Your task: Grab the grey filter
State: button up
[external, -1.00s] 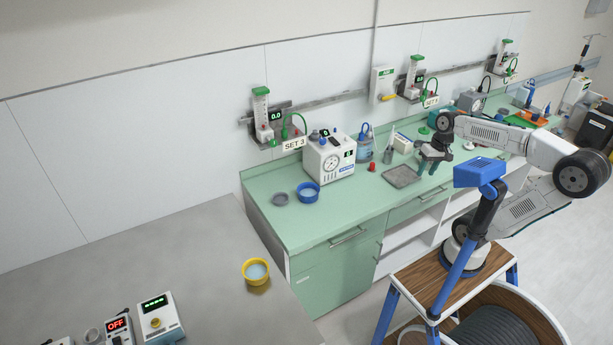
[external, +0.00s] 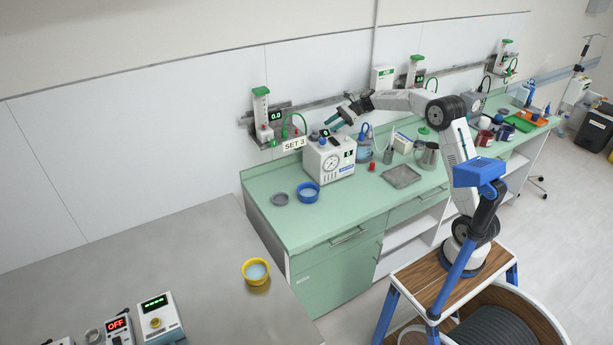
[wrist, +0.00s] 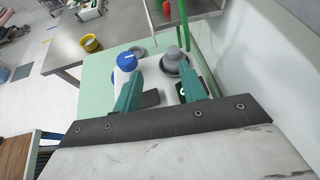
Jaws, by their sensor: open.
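The grey filter (external: 314,135) appears to be the round grey piece with a narrower top on the white machine (external: 329,160), at its back left corner. In the wrist view the grey filter (wrist: 172,61) stands beyond my fingertips, nearer the right finger and not between them. My gripper (external: 331,122) is open and empty above the machine, to the right of the filter and apart from it. In the wrist view my gripper (wrist: 160,82) shows two green fingers spread over the machine top.
A blue bowl (external: 308,192) and a grey dish (external: 280,199) lie left of the machine on the green counter (external: 330,222). A flowmeter (external: 262,115) with a green tube hangs on the wall close by. A bottle (external: 364,149) stands right of the machine.

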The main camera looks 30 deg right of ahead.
aim_at(315, 131)
jog(key=shift+w+a+f+m+y, duration=0.15)
jog(key=shift+w+f+m, duration=0.1)
jog(key=shift+w, duration=0.3)
jog(key=shift+w+a+f+m+y, duration=0.15)
jog(key=shift+w+f, duration=0.1)
jog(key=shift+w, duration=0.25)
jog(key=x, duration=0.7)
jog(key=shift+w+a+r, duration=0.15)
jog(key=shift+w+a, duration=0.05)
jog(key=shift+a, duration=0.1)
grip_shut()
